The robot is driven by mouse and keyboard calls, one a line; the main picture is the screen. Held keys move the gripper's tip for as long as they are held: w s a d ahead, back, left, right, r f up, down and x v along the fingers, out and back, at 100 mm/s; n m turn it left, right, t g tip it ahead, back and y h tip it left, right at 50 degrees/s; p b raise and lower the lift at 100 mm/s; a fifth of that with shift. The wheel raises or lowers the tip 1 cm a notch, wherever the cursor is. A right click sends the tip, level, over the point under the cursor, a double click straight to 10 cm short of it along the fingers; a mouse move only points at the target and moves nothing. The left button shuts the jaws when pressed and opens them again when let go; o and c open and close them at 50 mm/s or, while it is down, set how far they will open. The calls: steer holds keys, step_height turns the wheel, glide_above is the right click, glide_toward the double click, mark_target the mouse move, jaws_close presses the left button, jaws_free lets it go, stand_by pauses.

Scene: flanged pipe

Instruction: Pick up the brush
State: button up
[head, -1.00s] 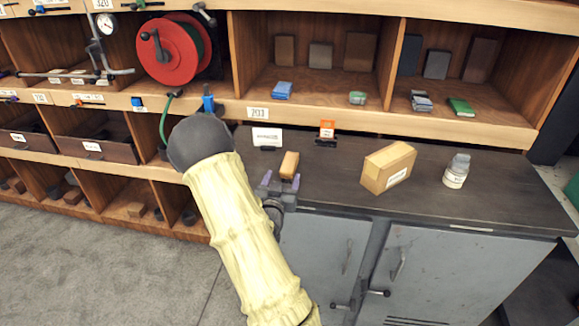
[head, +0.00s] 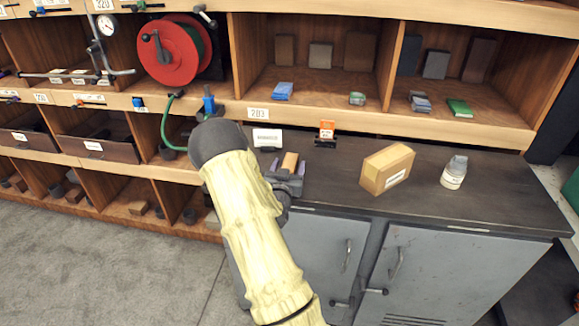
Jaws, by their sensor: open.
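The brush, seen as a small tan wooden block (head: 290,161), lies on the dark top of the grey cabinet, near its left end. Its near end is partly hidden by my gripper, and I see no bristles. My gripper (head: 287,164) is open, with its purple-grey fingertips on the left and right of the block. I cannot tell whether either finger touches it.
A white label card (head: 267,138) and an orange tag on a stand (head: 326,132) stand behind the brush. A cardboard box (head: 387,168) and a white-labelled bottle (head: 454,172) stand to the right. Wooden shelving (head: 400,118) rises along the back.

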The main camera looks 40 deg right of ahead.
mark_target(289, 165)
steer(key=shift+c, duration=0.4)
steer(key=c, duration=1.1)
steer(key=shift+r, duration=0.1)
step_height(289, 165, up, 10)
steer(key=p, duration=0.5)
